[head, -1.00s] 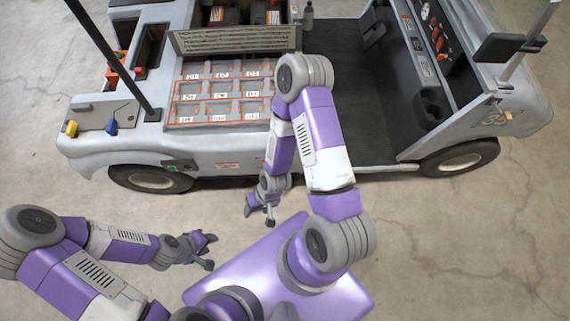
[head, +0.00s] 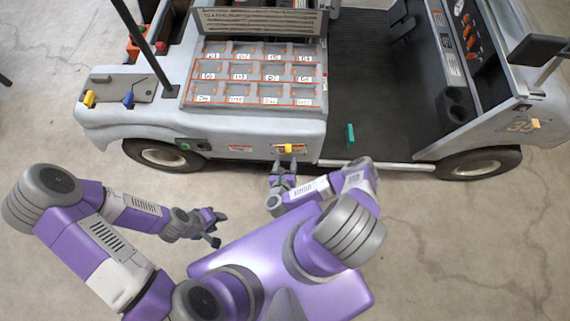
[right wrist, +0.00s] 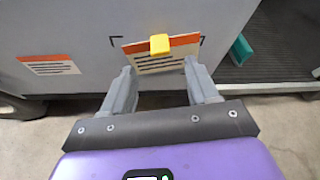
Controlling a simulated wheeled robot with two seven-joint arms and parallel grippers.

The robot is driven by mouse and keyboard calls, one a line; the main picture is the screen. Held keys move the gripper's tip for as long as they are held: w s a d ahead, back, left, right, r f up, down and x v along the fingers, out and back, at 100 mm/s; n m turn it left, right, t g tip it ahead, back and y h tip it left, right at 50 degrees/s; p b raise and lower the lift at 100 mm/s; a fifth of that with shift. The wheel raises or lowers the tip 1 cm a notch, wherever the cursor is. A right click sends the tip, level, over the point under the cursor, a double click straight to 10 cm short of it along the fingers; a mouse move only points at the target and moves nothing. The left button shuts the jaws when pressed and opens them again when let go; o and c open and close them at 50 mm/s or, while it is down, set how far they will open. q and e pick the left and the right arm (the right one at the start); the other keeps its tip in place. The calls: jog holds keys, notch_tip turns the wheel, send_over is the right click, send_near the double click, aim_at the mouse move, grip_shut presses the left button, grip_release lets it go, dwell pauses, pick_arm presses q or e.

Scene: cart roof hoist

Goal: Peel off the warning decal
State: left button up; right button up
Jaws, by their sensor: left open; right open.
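The warning decal (right wrist: 165,60) is on the cart's light grey side panel, with an orange top band, printed lines and a yellow tab (right wrist: 160,44) at its upper edge. It looks slightly tilted against the black corner marks around it. The decal also shows in the head view (head: 297,149). My right gripper (right wrist: 159,68) is open, its two fingers pointing at the panel on either side of the decal's lower part, with nothing between them that I can see gripped. In the head view my left gripper (head: 216,229) is open and empty, away from the cart.
A second orange-banded label (right wrist: 48,65) without a tab is on the panel to the left. A teal object (head: 350,135) lies on the cart's dark floor (head: 375,110). The labelled compartment tray (head: 255,75) is above the panel. The concrete floor is open on the right.

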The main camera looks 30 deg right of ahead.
aim_at(288, 151)
jog(key=b+x, duration=0.2)
jog(key=x, duration=0.5)
jog(key=shift+d, duration=0.1)
jog(key=shift+f, duration=0.1)
grip_shut()
dwell(0.4)
